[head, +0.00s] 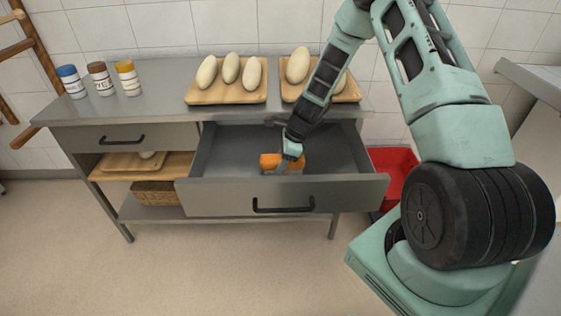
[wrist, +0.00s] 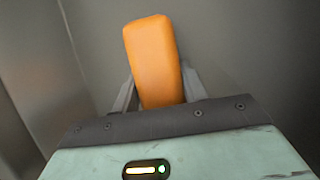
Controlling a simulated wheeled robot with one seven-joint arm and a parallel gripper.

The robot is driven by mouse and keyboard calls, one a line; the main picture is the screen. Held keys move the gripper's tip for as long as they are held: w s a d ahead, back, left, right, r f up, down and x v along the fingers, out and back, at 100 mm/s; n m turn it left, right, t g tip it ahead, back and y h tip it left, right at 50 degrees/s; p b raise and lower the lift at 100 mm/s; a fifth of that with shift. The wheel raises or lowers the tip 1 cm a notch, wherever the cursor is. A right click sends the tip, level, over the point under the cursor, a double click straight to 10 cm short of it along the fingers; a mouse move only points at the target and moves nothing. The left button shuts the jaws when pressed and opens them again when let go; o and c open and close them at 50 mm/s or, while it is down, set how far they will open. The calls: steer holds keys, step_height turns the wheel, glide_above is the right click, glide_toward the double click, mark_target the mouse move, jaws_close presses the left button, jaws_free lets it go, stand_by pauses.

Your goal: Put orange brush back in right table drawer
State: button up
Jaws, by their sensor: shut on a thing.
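The orange brush (head: 270,161) is inside the open right table drawer (head: 283,197), towards its middle. In the wrist view the orange brush (wrist: 154,60) stands out between the two fingers of my gripper (wrist: 152,95). My gripper (head: 289,157) reaches down into the drawer from above and is shut on the brush. The drawer is pulled well out, and its grey floor and walls show around the brush. I cannot tell whether the brush touches the drawer floor. The underside of the brush is hidden.
Two wooden boards (head: 226,99) with pale dough loaves stand on the grey table top (head: 160,105). Several lidded jars (head: 102,79) stand at its left. The left drawer (head: 122,138) is shut. A red crate (head: 391,166) is on the floor right of the table. The floor in front is clear.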

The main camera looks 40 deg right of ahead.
steer(key=shift+f, duration=0.15)
steer(key=o, duration=1.2)
steer(key=shift+r, duration=0.2)
